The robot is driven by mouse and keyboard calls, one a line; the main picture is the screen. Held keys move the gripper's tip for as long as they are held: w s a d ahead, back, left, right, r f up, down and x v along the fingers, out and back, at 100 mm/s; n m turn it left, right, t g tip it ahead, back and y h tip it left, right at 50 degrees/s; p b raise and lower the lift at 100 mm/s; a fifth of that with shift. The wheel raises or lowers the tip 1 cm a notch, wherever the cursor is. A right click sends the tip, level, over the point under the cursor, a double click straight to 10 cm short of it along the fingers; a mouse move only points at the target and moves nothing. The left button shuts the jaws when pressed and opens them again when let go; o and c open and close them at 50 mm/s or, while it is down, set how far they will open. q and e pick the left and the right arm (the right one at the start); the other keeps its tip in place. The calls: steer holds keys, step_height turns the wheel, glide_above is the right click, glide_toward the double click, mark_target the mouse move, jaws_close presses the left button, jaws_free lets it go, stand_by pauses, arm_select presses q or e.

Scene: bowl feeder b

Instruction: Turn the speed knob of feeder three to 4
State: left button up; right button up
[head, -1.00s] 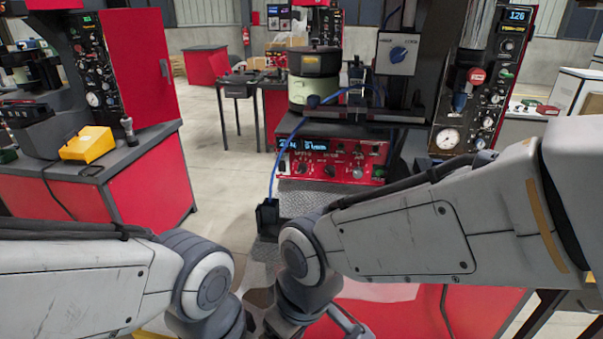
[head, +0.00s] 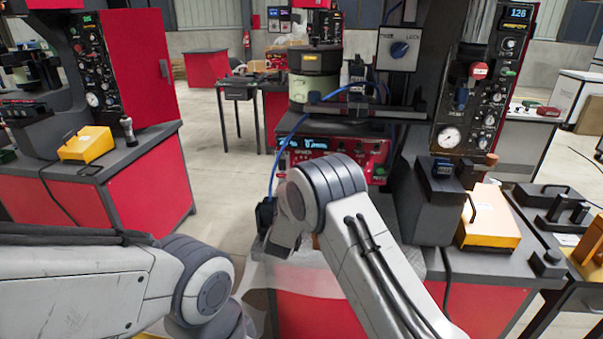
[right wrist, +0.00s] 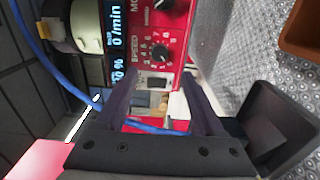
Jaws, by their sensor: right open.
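A red control panel (head: 305,150) sits below a greenish bowl feeder (head: 315,75) in the head view; my right arm covers much of it. No number three is readable on it. In the right wrist view the panel appears turned sideways, with a black knob (right wrist: 160,52) by the word SPEED and a ring of printed numbers. I cannot tell which number its pointer faces. My right gripper (right wrist: 157,82) is open and empty; its fingers are spread just below the knob in that picture, apart from it. My left forearm shows at lower left in the head view, but its gripper is out of view.
A blue cable (head: 275,165) hangs beside the panel and crosses the right wrist view (right wrist: 60,80). A black box (right wrist: 280,125) and a brown bin (right wrist: 302,35) lie near the gripper. A yellow box (head: 490,220) stands at right.

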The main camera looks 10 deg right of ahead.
steer(key=p+x, duration=0.1)
steer(key=x, duration=0.9)
steer(key=shift+c, duration=0.3)
jaws_close()
